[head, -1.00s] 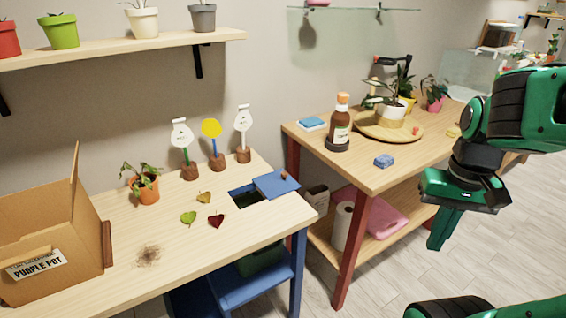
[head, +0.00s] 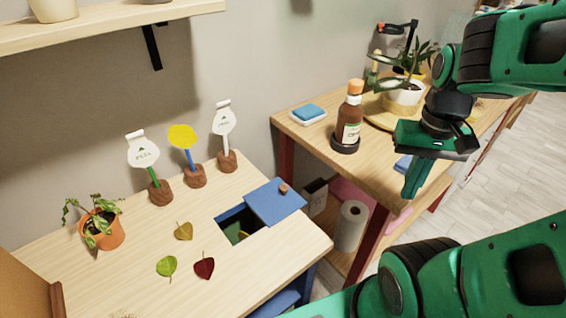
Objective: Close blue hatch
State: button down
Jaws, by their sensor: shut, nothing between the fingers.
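The blue hatch (head: 273,203) is a flat blue sliding panel with a small brown knob (head: 283,188). It lies on the right part of the light wooden table (head: 130,285), to the right of a rectangular opening (head: 233,229). The opening is largely uncovered, and something green and yellow shows inside it. My gripper (head: 411,187) is shut and empty, pointing down at the right, over the front of the second table and well apart from the hatch.
Yellow, green and red leaves (head: 204,268) lie left of the opening. Several plant markers (head: 195,172) stand behind it, and a potted plant (head: 103,230) is at left. A brown bottle (head: 350,122) and a blue sponge on a dish (head: 308,113) stand on the second table.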

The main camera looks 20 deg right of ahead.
jog(key=shift+w+d, duration=0.15)
jog(key=shift+w, duration=0.15)
jog(key=w+a+f+m+g+y, duration=0.1)
jog(key=w+a+m, duration=0.3)
jog(key=w, duration=0.9)
jog(key=w+a+f+m+y, duration=0.1)
jog(key=w+a+m+y, duration=0.1)
jog(key=w+a, duration=0.8)
jog(key=w+x, duration=0.1)
jog(key=x, duration=0.9)
jog(key=shift+w+f, duration=0.25)
jog(key=shift+f, duration=0.15)
jog(key=shift+s+a, duration=0.1)
jog(key=shift+a, duration=0.1)
